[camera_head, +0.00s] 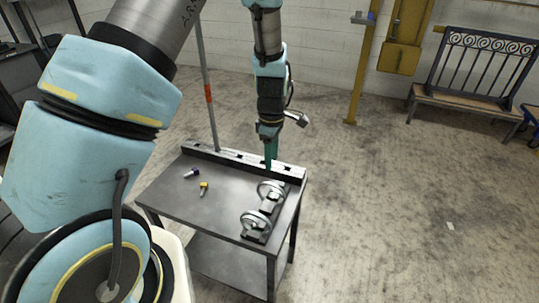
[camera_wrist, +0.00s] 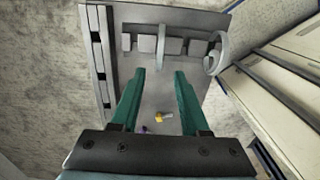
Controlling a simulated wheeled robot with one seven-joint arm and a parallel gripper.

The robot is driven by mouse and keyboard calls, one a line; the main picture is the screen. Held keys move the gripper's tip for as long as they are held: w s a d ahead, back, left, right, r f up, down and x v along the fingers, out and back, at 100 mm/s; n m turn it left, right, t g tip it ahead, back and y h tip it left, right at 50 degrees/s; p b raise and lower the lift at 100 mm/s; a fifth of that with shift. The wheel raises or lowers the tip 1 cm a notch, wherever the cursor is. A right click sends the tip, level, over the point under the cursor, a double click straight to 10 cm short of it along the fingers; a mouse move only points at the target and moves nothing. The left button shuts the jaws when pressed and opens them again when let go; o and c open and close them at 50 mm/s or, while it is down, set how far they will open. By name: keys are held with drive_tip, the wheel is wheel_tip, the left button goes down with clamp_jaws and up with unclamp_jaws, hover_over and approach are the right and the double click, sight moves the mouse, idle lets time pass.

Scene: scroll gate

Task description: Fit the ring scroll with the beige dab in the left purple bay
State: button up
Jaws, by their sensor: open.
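Two grey ring scrolls stand on dark blocks along the right side of the table, a farther one (camera_head: 262,185) and a nearer one (camera_head: 243,218). In the wrist view two rings show near the top, one almost edge-on (camera_wrist: 161,45) and one more open (camera_wrist: 221,48). I cannot make out a beige dab on either. My gripper (camera_head: 269,165) points down over the table's back right, near the farther scroll. Its teal fingers (camera_wrist: 160,74) are apart with nothing held between them. A grey rail (camera_head: 228,155) with dark gaps runs along the back edge; no purple bay can be told apart.
A purple-ended piece (camera_head: 192,172) and a yellow-ended piece (camera_head: 204,188) lie on the grey table (camera_head: 170,198), whose left and front are otherwise clear. A pole (camera_head: 207,95) stands behind the table. A bench (camera_head: 470,75) and yellow post (camera_head: 358,75) are farther off.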

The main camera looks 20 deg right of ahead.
sight(271, 183)
drive_tip(key=shift+f+b, duration=3.7)
drive_tip(key=shift+f, duration=1.75)
clamp_jaws()
drive_tip(key=shift+r, duration=0.2)
drive_tip(key=shift+r+p, duration=1.35)
drive_tip(key=shift+p, duration=0.05)
drive_tip(key=shift+r, duration=0.15)
wheel_tip(271, 183, up, 9)
drive_tip(key=p, duration=0.7)
